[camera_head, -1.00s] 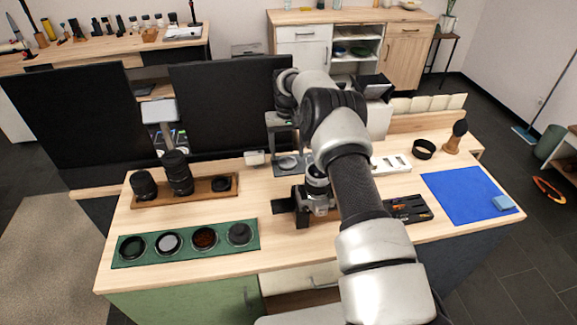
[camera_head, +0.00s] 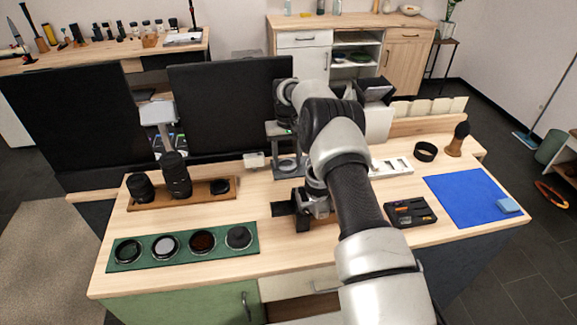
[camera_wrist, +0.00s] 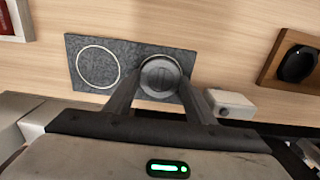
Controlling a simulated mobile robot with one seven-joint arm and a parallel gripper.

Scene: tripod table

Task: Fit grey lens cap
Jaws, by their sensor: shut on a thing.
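A grey round lens cap (camera_wrist: 160,77) lies between the fingertips of my gripper (camera_wrist: 160,84) in the wrist view. My gripper is shut on the cap's sides, over the right part of a dark grey mat (camera_wrist: 118,50). In the head view my gripper (camera_head: 287,158) points down at this mat, behind the camera. The camera (camera_head: 316,206) stands on the bench, partly hidden by my arm. Whether the cap still touches the mat is unclear.
A white ring (camera_wrist: 98,67) marks the mat's left part. A wooden tray (camera_head: 205,194) with black lenses and a green mat (camera_head: 185,262) with several round filters lie left. A small white box (camera_wrist: 229,104) stands close to my gripper. Dark monitors (camera_head: 228,108) stand behind.

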